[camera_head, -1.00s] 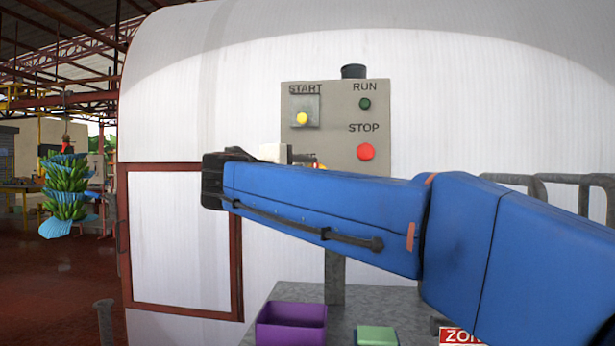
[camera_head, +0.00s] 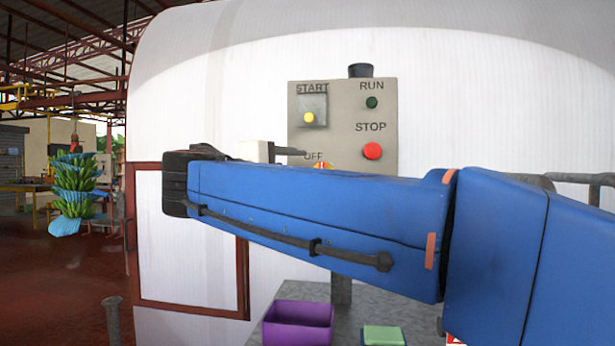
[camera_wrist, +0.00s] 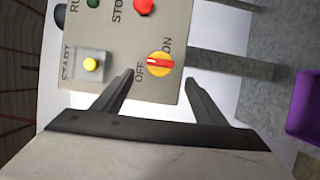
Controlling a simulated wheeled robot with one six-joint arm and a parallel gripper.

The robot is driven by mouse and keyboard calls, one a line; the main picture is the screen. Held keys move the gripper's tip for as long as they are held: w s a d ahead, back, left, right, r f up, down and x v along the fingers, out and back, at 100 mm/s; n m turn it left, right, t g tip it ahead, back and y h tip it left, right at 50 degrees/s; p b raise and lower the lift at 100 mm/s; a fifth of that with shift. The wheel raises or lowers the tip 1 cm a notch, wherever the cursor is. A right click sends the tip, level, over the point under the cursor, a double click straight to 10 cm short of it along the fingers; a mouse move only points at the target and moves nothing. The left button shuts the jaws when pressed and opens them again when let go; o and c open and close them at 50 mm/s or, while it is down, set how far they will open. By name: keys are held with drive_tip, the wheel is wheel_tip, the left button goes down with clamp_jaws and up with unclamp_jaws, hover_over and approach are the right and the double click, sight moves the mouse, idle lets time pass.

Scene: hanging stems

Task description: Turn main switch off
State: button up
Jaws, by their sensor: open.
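The main switch (camera_wrist: 159,64) is a yellow disc with a red handle, between the OFF and ON labels on the grey control panel (camera_wrist: 120,60). In the wrist view the panel appears turned on its side, and the red handle points toward OFF or ON along a line I cannot settle. My gripper (camera_wrist: 158,78) is open, its two dark fingers apart on either side below the switch, with nothing between them. Contact is not visible.
The panel also has a yellow START button (camera_head: 309,117), a green RUN lamp (camera_head: 372,102) and a red STOP button (camera_head: 372,151). A purple bin (camera_head: 298,325) and a green box (camera_head: 383,336) sit on the grey table below. Metal rails (camera_head: 580,178) stand at the right.

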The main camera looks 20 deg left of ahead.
drive_tip(key=s+a, duration=0.1)
drive_tip(key=s, duration=0.8)
drive_tip(key=shift+s+a, duration=0.25)
drive_tip(key=shift+a, duration=0.05)
